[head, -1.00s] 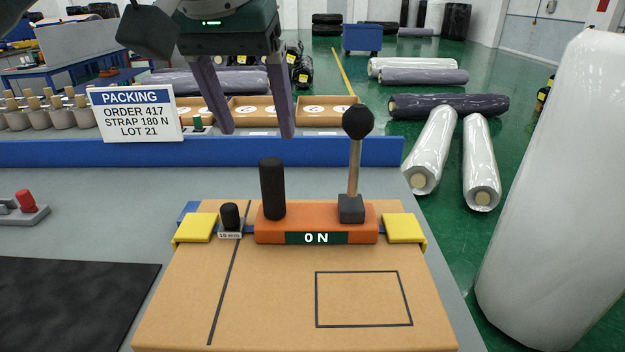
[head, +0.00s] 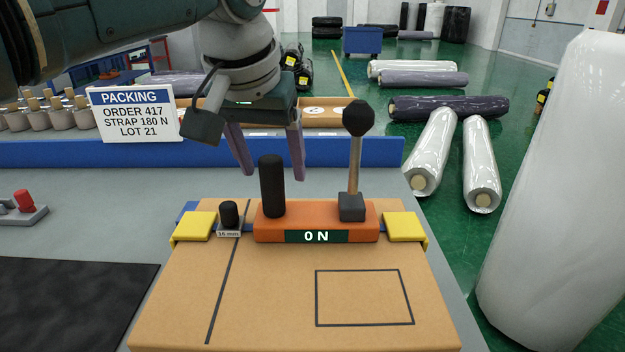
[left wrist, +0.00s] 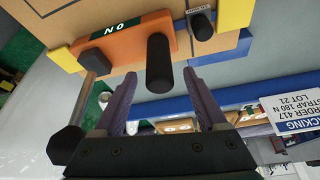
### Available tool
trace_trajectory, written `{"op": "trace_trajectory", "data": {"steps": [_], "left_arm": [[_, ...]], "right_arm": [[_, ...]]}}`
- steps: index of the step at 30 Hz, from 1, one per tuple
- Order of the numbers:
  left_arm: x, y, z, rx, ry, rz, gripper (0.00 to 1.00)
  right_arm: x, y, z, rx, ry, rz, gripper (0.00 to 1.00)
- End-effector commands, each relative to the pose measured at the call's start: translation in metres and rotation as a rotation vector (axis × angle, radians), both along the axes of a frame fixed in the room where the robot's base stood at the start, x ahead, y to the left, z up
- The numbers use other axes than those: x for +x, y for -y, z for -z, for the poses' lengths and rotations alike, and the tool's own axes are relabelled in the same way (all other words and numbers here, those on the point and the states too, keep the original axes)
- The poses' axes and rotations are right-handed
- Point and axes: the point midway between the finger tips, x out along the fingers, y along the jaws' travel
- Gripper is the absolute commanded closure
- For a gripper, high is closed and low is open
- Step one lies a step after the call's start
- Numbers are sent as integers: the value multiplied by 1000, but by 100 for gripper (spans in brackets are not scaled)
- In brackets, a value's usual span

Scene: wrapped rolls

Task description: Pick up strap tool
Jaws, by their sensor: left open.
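The orange strap tool (head: 288,226) sits on the far edge of a cardboard box (head: 265,290), and its display reads 0 N. It has an upright black grip (head: 271,186) and, to the right, a lever with a round black knob (head: 358,118). My left gripper (head: 272,176) is open and empty, pointing down at the black grip from behind it. In the left wrist view the black grip (left wrist: 160,62) stands ahead of and between the open fingers (left wrist: 158,92), apart from them. My right gripper is in neither view.
Yellow corner pieces (head: 405,227) flank the tool on a blue strap. A small black knob (head: 229,214) with a label stands to its left. A packing sign (head: 135,113) stands behind, left. A large white wrapped roll (head: 560,200) rises at right. A black mat (head: 70,300) lies front left.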

Motion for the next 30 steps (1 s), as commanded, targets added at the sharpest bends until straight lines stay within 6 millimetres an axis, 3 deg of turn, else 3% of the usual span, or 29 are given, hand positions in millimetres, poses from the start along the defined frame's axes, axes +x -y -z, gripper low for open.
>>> {"op": "trace_trajectory", "data": {"steps": [3, 22, 30], "left_arm": [[0, 0, 0, 0, 0, 0, 29], [0, 0, 0, 0, -1, -1, 100], [0, 0, 0, 0, -1, -1, 100]], "right_arm": [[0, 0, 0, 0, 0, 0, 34], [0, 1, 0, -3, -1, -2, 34], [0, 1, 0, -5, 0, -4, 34]]}}
